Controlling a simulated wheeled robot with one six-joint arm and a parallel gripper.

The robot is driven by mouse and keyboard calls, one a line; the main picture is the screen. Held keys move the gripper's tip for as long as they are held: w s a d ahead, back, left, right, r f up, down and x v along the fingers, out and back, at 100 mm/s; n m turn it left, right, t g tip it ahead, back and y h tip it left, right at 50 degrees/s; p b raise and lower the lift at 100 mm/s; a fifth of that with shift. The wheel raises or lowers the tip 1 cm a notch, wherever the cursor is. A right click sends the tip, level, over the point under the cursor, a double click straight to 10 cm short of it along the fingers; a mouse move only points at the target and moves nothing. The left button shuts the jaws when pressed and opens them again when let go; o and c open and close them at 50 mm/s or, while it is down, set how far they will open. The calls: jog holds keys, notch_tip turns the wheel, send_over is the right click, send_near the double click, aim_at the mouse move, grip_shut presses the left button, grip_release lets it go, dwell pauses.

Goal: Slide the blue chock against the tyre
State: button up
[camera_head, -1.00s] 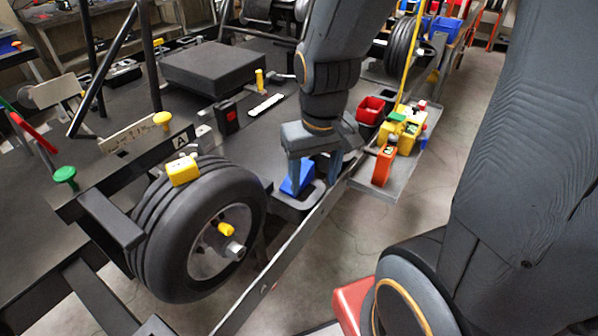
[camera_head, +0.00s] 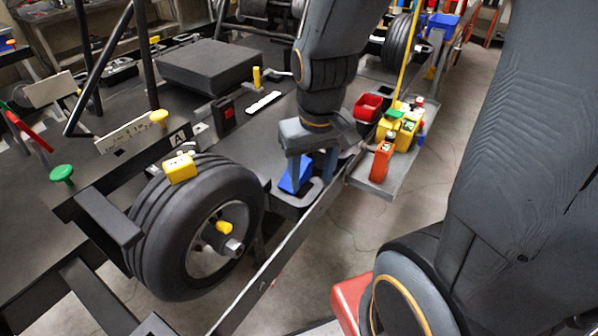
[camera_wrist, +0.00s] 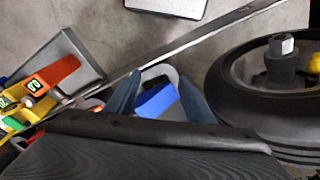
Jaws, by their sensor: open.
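The blue chock (camera_head: 294,177) sits on a dark shelf beside the rail, to the right of the tyre (camera_head: 185,235) in the head view. A gap lies between the chock and the tyre. My gripper (camera_head: 312,180) is open, pointing down at the chock. In the wrist view, the blue chock (camera_wrist: 155,101) shows between my two blue-grey fingers, with the tyre (camera_wrist: 265,90) to the right. I cannot tell whether the fingers touch the chock. Part of the chock is hidden by my gripper in the head view.
A yellow block (camera_head: 180,168) rests on top of the tyre. A long metal rail (camera_head: 285,250) runs along the shelf's edge. Bare floor lies beyond it.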

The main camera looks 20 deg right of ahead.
jog(key=shift+w+d+r+n, duration=0.1)
jog(key=shift+w+d+n, duration=0.1)
jog(key=shift+w+n, duration=0.4)
jog(key=c, duration=0.7)
jog(key=w+d+n, duration=0.1)
jog(key=w+n, duration=0.1)
jog(key=n, duration=0.1)
jog(key=w+d+r+n+b, duration=0.1)
jog(key=w+n, duration=0.1)
jog(key=n, duration=0.1)
jog(key=w+d+n, duration=0.1)
jog(key=w+n, duration=0.1)
jog(key=n, duration=0.2)
jog(key=shift+r+g+b, duration=0.3)
jog(key=shift+r+b, duration=0.05)
jog(key=shift+b, duration=0.05)
grip_shut()
jog(key=w+d+r+n+b, duration=0.25)
jog(key=w+d+n, duration=0.35)
jog(key=n, duration=0.7)
jog(key=s+a+f+p, duration=0.1)
jog(key=a+f+p, duration=0.2)
jog(key=f, duration=0.6)
jog(key=shift+s+a+f+g+p, duration=0.2)
jog(key=shift+a+g+p, duration=0.15)
jog(key=shift+a, duration=0.6)
